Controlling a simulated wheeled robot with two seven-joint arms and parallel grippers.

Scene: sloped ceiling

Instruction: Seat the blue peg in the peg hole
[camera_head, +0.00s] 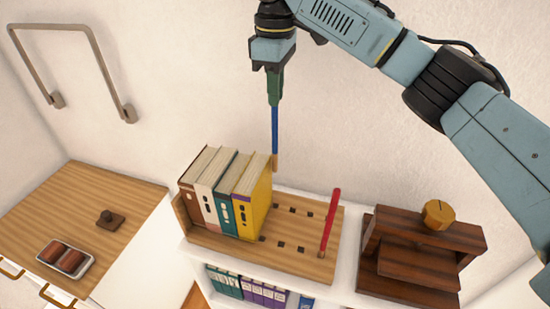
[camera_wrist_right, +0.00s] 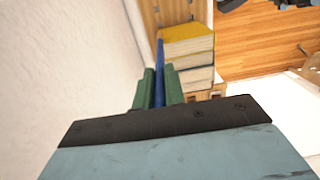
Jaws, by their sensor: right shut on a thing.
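The blue peg (camera_head: 275,133) hangs upright with a tan lower tip, held by my right gripper (camera_head: 274,98). The gripper's green fingers are shut on its upper end. In the right wrist view the peg (camera_wrist_right: 159,75) lies between the two green fingers. The peg's tip is beside the yellow binder, near its upper back corner in the head view. The wooden rack board (camera_head: 305,250) has several dark square peg holes (camera_head: 285,246) right of the binders. Which hole is meant cannot be told. My left gripper is not in view.
Several binders, the rightmost yellow (camera_head: 254,200), stand on the board's left part. A red peg (camera_head: 331,222) stands at its right. A dark wooden stand (camera_head: 415,255) with a round yellow-brown knob is further right. A wooden counter (camera_head: 70,210) is at left.

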